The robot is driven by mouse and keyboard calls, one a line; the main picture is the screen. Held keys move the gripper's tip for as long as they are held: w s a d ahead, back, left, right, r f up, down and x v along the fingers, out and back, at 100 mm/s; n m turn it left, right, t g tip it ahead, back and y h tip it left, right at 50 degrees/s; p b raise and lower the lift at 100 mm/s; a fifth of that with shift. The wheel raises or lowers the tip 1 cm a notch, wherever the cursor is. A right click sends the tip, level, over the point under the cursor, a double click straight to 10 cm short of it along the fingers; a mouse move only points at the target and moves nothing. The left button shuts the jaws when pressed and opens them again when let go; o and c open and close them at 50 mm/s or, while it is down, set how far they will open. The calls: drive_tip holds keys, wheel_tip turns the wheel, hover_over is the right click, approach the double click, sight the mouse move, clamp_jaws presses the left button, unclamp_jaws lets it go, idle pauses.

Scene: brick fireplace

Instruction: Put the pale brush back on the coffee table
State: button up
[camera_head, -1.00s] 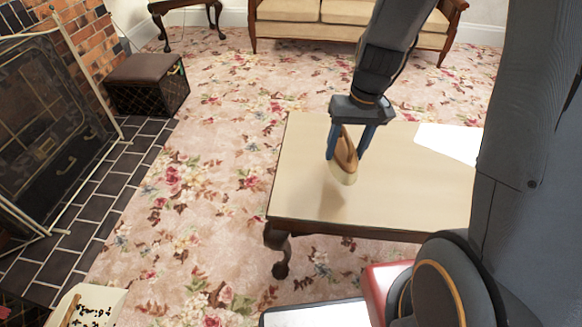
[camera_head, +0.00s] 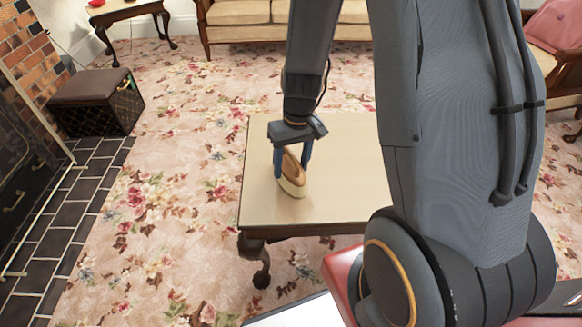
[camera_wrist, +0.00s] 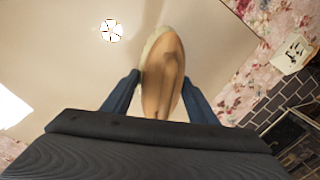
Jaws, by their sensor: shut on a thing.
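The pale brush (camera_head: 292,176) has a tan wooden back and a cream bristle side. My gripper (camera_head: 292,167) is shut on it, with one blue finger on each side. The brush is over the left part of the coffee table (camera_head: 338,180), its lower end at or just above the top; I cannot tell whether it touches. The wrist view also shows the brush (camera_wrist: 162,75) between the fingers, with the pale table top (camera_wrist: 60,60) behind it. My arm hides the right part of the table in the head view.
Floral carpet (camera_head: 180,190) lies open left of the table. A dark box stool (camera_head: 97,102) stands beside the tiled hearth (camera_head: 70,205). A sofa (camera_head: 240,12) is at the back and a pink-cushioned chair (camera_head: 555,25) at the far right.

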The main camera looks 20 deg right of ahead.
drive_tip(key=shift+f, duration=0.3)
drive_tip(key=o, duration=1)
wheel_tip(320, 180, up, 12)
drive_tip(key=d+p, duration=0.1)
drive_tip(key=p, duration=0.2)
drive_tip(key=s+a+r, duration=0.3)
drive_tip(key=s+r, duration=0.1)
drive_tip(key=s, duration=0.1)
drive_tip(key=s+a+r+n, duration=0.1)
drive_tip(key=s+a+r, duration=0.3)
drive_tip(key=s+r, duration=0.1)
drive_tip(key=s+a+r+n, duration=0.1)
drive_tip(key=s+a+r, duration=0.2)
drive_tip(key=s, duration=0.4)
drive_tip(key=shift+s+a+r+h, duration=0.1)
drive_tip(key=shift+a+r+h, duration=0.05)
drive_tip(key=shift+r, duration=0.3)
drive_tip(key=shift+s+a+r+h, duration=0.1)
drive_tip(key=shift+a+r+h, duration=0.05)
drive_tip(key=shift+r, duration=0.25)
